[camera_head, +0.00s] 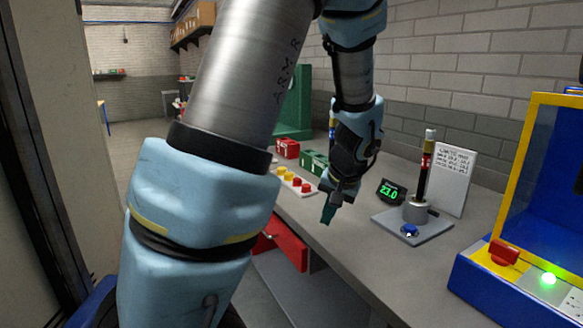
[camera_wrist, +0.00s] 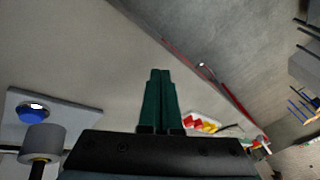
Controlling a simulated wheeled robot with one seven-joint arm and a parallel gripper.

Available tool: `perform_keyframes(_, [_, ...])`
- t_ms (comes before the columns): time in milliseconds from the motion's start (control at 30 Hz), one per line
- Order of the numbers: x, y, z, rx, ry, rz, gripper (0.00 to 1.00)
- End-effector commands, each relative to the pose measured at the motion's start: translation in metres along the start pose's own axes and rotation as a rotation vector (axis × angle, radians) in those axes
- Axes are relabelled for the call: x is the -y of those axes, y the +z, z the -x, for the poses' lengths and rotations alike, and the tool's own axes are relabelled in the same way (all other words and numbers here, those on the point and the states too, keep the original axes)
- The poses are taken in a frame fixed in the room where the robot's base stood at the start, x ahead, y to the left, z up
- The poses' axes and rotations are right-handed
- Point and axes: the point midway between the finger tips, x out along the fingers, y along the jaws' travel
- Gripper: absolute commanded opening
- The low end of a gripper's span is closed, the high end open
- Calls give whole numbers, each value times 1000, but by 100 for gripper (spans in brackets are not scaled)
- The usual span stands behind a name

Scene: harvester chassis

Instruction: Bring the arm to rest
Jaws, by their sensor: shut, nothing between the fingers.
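My arm (camera_head: 240,70) crosses the head view from the lower left up to the top and down again at the centre. My gripper (camera_head: 328,213) hangs over the front part of the grey bench, pointing down, with its teal fingers together and empty. In the wrist view the two dark green fingers (camera_wrist: 158,98) lie side by side with nothing between them. The fingertips appear clear of every object; their exact height above the bench cannot be told.
The grey bench (camera_head: 350,255) holds a stand with an upright rod (camera_head: 424,170), a display reading 23.0 (camera_head: 391,191), and a tray of red and yellow pieces (camera_head: 295,182). A blue and yellow machine (camera_head: 500,265) stands at right. A red drawer (camera_head: 287,245) juts out below the bench.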

Motion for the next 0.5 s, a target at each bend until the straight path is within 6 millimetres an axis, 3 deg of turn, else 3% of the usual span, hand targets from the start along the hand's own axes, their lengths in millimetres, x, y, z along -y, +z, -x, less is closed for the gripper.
perform_keyframes(33, [17,13,-2,29,22,37,0])
perform_keyframes(200, [54,56,-4,100,98,127,0])
perform_keyframes(500, [95,123,6,150,199,265,0])
